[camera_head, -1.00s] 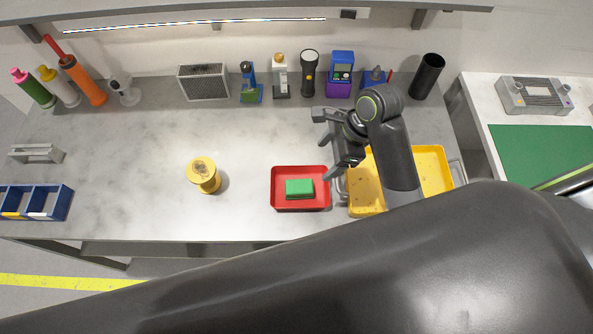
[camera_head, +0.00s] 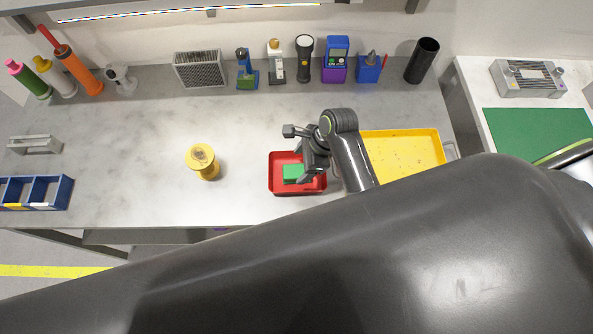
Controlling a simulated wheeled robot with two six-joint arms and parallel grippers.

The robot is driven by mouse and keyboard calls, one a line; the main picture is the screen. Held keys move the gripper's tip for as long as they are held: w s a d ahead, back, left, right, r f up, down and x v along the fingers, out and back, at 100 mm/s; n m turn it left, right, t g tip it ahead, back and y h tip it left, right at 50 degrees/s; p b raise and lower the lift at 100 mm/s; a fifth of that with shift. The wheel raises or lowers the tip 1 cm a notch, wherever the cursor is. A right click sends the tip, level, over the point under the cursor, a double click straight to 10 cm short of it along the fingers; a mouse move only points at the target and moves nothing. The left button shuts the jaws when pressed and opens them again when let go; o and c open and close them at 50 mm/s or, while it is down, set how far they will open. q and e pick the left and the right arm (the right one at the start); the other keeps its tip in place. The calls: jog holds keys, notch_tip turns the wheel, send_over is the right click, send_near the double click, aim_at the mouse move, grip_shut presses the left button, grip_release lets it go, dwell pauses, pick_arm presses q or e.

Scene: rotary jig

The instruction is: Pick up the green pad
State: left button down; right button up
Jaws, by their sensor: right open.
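The green pad (camera_head: 291,174) lies in the small red tray (camera_head: 283,189) on the grey workbench. My right gripper (camera_head: 299,155) is over the tray's right and far part, its fingers spread apart and empty. One finger reaches down near the pad's right end and covers part of it; the other points left beyond the tray's far edge. I cannot tell whether the lower finger touches the pad. My left gripper is not in view.
A yellow tray (camera_head: 412,152) stands right of the red tray, partly behind my right arm. A yellow spool (camera_head: 202,161) stands to the left. Several tools and a black cup (camera_head: 423,61) line the back. The bench between spool and back row is clear.

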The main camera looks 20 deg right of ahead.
aim_at(297, 170)
jog(key=shift+p+x, duration=0.7)
jog(key=shift+x, duration=1.8)
jog(key=shift+d+f, duration=0.1)
jog(key=shift+d, duration=0.05)
jog(key=shift+c, duration=0.4)
jog(key=c, duration=1)
